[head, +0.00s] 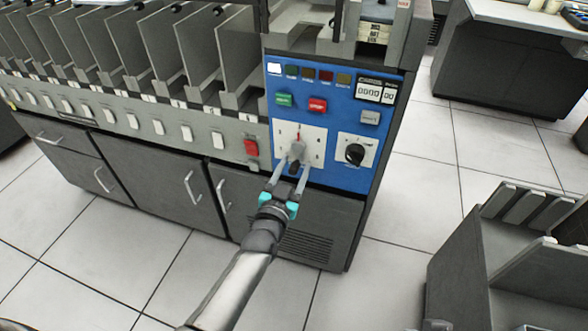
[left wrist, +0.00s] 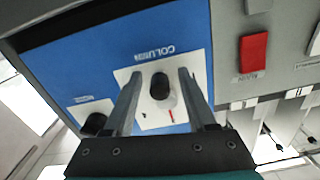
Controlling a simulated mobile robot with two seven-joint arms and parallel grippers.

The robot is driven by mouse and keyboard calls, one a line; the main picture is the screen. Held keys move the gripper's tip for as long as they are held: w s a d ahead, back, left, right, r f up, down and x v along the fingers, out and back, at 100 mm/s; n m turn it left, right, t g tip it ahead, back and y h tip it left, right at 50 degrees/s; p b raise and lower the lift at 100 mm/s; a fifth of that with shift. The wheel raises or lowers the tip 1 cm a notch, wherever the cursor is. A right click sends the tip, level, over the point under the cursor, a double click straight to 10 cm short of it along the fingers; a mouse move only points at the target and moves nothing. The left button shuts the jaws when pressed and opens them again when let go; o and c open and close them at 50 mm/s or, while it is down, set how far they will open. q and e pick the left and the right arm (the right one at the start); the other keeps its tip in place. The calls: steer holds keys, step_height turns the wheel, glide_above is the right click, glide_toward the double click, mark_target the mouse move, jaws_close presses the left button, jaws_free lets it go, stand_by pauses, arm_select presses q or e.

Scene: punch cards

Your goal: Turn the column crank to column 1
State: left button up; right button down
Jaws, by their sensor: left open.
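The column crank (head: 297,151) sits on a white square plate (head: 314,134) in the blue control panel. A red mark shows at the top of the plate in the head view. In the left wrist view, the crank's black knob (left wrist: 160,86) stands out from the plate, under an upside-down "COLUMN" label (left wrist: 154,53). My left gripper (head: 293,164) is open, its fingers one on each side of the knob. In the left wrist view, the left gripper (left wrist: 160,73) shows a gap beside the knob on both sides. The plate's digits are too small to read surely. My right gripper is out of view.
A black rotary dial (head: 355,154) is right of the crank plate. Green (head: 284,100) and red (head: 318,105) buttons are above. A red switch (head: 251,147) is to the left. Grey card bins line the machine's left. A grey rack (head: 465,262) stands at lower right.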

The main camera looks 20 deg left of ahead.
arm_select(q)
jaws_close()
stand_by(0.4)
